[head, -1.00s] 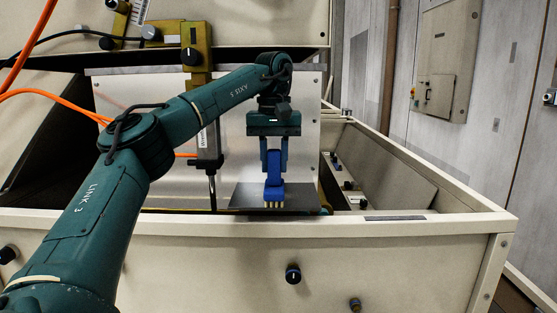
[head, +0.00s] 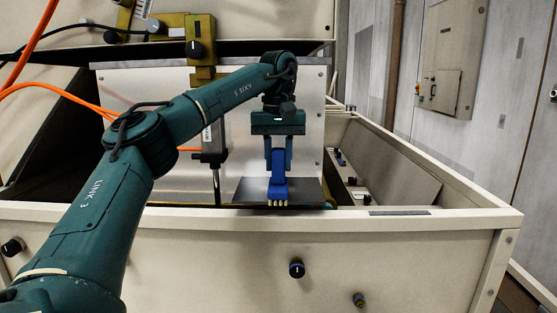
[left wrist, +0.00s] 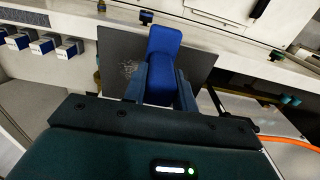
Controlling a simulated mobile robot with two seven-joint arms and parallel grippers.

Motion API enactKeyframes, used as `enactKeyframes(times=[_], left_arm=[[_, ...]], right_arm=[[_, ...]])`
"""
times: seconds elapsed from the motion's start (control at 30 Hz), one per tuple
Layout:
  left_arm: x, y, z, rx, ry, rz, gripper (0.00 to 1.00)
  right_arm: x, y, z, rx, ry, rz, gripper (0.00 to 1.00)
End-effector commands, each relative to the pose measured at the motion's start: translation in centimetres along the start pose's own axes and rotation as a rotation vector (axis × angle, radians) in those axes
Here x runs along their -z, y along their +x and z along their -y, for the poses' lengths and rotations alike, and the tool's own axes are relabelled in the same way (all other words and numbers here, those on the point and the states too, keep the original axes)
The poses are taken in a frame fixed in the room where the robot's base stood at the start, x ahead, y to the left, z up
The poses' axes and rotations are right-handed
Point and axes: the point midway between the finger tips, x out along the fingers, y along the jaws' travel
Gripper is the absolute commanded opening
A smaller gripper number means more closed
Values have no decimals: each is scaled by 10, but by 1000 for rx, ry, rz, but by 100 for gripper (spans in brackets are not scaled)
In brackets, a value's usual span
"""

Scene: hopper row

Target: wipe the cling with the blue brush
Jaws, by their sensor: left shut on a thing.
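My left gripper (head: 278,170) points down and is shut on the blue brush (head: 279,190). The brush's pale bristles face down at the front edge of a dark flat plate (head: 309,192). I cannot tell whether they touch it. In the left wrist view the brush (left wrist: 164,55) stands between the fingers, over the dark plate (left wrist: 200,62). The cling (left wrist: 128,69) looks like a faint whitish smudge on the plate, just left of the brush in that view. I cannot make it out in the head view. My right gripper is not in view.
A cream hopper wall (head: 400,260) with knobs runs across the front. A metal rod fixture (head: 215,165) stands left of the brush. Orange hoses (head: 60,92) hang at the left. An open bin (head: 395,170) lies to the right. Small blue-fronted blocks (left wrist: 40,45) show in the left wrist view.

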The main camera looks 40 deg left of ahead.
Motion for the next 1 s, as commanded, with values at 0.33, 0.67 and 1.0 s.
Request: enactKeyframes(times=[0.33,0.67,1.0], left_arm=[[0,1,27,-2,-2,1,1],[0,4,47,4,-2,3,1],[0,5,48,10,-5,7,1]], right_arm=[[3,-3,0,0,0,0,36],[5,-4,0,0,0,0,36],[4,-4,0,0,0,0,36]])
